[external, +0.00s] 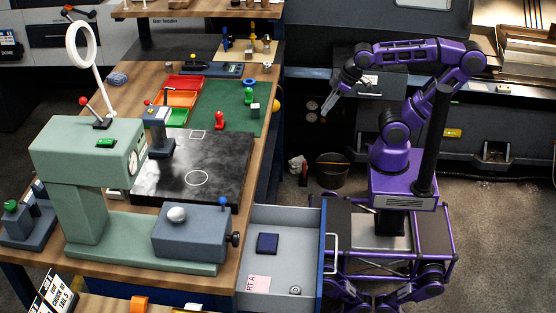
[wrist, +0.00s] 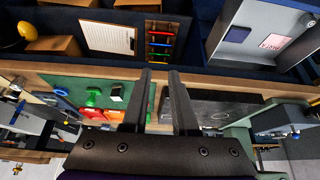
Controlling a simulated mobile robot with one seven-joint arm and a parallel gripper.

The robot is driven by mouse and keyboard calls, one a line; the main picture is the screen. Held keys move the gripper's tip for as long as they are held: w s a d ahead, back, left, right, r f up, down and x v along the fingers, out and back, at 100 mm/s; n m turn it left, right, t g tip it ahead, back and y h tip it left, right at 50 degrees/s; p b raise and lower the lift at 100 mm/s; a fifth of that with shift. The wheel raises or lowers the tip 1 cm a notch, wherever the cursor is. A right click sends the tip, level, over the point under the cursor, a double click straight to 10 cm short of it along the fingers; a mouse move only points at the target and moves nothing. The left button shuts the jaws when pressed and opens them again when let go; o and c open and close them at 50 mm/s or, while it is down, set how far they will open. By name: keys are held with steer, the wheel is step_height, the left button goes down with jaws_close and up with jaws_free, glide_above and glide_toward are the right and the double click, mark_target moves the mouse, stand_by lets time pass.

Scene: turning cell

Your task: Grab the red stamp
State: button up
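The red stamp (external: 219,120) stands upright on the green mat (external: 236,98), just behind the black plate, in the external view. In the wrist view a small patch of red shows beside the left finger, and I cannot tell whether it is the stamp. My gripper (external: 326,110) is in the air to the right of the bench, well apart from the stamp. In the wrist view my gripper (wrist: 160,72) has its two fingers apart with nothing held between them.
A green stamp (external: 249,94) and a small block (external: 255,110) stand on the mat. A black plate (external: 222,170) is in front. An open drawer (external: 256,215) juts out right of the bench.

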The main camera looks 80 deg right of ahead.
steer(key=o, duration=0.7)
steer(key=shift+o, duration=0.2)
